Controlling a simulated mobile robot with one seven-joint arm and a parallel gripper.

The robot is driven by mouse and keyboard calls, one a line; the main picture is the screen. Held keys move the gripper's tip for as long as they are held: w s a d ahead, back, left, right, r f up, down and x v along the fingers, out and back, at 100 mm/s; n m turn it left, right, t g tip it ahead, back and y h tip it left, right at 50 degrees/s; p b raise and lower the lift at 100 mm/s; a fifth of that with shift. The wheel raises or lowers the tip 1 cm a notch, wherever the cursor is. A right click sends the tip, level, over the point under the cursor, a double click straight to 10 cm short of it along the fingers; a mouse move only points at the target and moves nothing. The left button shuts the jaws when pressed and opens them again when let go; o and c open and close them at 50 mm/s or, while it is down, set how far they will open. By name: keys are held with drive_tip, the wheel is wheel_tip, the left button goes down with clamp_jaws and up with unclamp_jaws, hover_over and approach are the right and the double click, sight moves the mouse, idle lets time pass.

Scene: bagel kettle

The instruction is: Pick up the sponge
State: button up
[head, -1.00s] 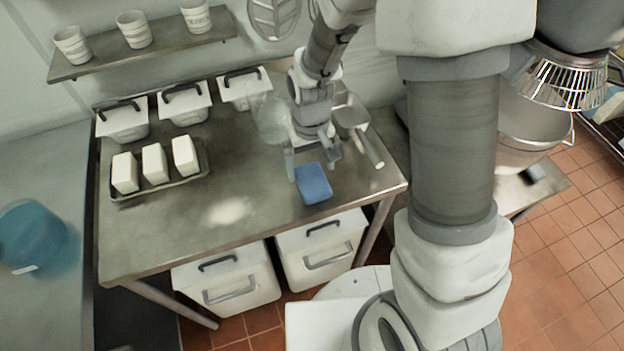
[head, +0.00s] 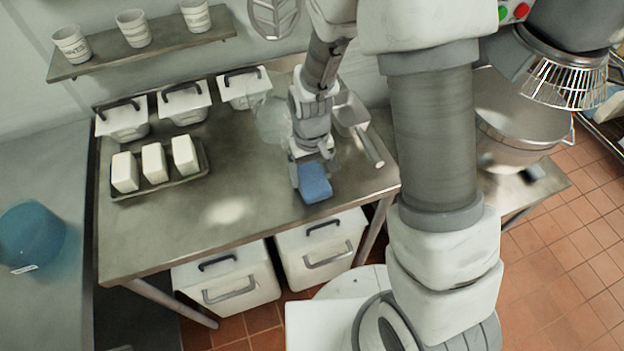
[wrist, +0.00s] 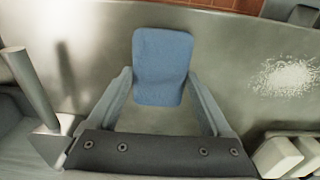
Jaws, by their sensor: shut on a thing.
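The blue sponge (head: 315,183) is a rounded rectangular block at the front right part of the steel table. My gripper (head: 311,174) is over its back end, with the fingers around it. In the wrist view the sponge (wrist: 162,66) sits between the two fingertips of my gripper (wrist: 160,88), which are shut on its sides. Its far end sticks out beyond the fingertips. I cannot tell whether the sponge still touches the table.
A metal scoop (head: 357,130) lies just right of my gripper, and a clear rounded container (head: 272,120) stands to its left. A tray (head: 160,186) with white blocks is farther left. White powder (head: 226,211) lies on the table (head: 255,235). The front middle is otherwise clear.

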sight(311, 176)
drive_tip(key=shift+r, duration=0.1)
drive_tip(key=shift+r, duration=0.6)
wheel_tip(311, 176, up, 2)
drive_tip(key=shift+r, duration=0.25)
drive_tip(key=w+d+r, duration=0.4)
drive_tip(key=w+r, duration=0.3)
drive_tip(key=w, duration=0.4)
drive_tip(key=o, duration=0.7)
clamp_jaws()
